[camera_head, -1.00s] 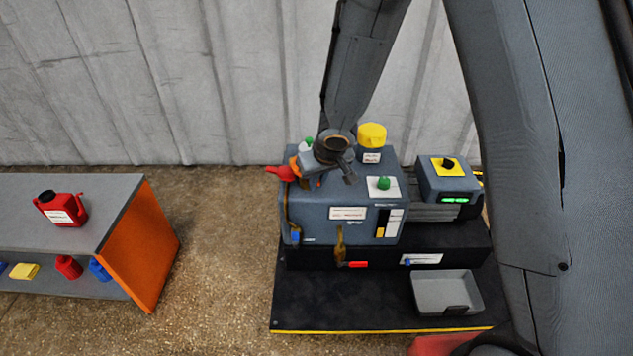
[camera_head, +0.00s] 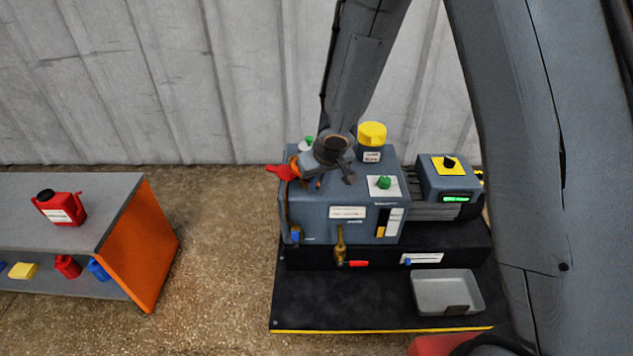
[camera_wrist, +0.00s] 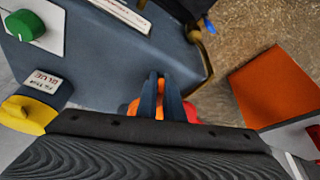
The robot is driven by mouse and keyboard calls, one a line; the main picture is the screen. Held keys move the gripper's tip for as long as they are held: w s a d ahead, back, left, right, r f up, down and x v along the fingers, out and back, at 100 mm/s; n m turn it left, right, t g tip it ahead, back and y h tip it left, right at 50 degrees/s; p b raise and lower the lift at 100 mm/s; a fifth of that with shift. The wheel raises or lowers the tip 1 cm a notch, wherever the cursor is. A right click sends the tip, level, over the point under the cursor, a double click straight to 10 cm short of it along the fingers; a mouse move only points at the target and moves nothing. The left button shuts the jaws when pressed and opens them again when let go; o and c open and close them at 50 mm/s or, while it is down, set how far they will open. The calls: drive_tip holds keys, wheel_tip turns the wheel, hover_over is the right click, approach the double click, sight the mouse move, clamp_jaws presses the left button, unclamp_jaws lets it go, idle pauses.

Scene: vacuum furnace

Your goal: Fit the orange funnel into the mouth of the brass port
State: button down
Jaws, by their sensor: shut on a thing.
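The orange funnel (camera_head: 294,162) is at the top left of the blue-grey machine, mostly hidden by my gripper. In the wrist view, orange parts of the funnel (camera_wrist: 132,108) show beside and between the dark fingers. My gripper (camera_wrist: 160,78) is shut on it. In the head view, my gripper (camera_head: 304,163) is above the machine's left top edge. I cannot make out the mouth of the brass port; it may be hidden under the gripper and funnel. Whether the funnel touches the port cannot be told.
A red part (camera_head: 280,172) sits beside the funnel. The machine (camera_head: 330,190) carries a yellow cap (camera_head: 372,134), a green knob (camera_head: 384,182) and a brass tap (camera_head: 340,245) low in front. A grey tray (camera_head: 447,290) stands front right. A bench with a red can (camera_head: 60,208) is left.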

drive_tip(key=c, duration=1.8)
unclamp_jaws()
drive_tip(key=shift+r, duration=0.1)
drive_tip(key=p+v, duration=0.6)
drive_tip(key=v, duration=0.1)
drive_tip(key=shift+s+r, duration=0.15)
drive_tip(key=shift+r, duration=0.1)
drive_tip(key=shift+d+r, duration=0.1)
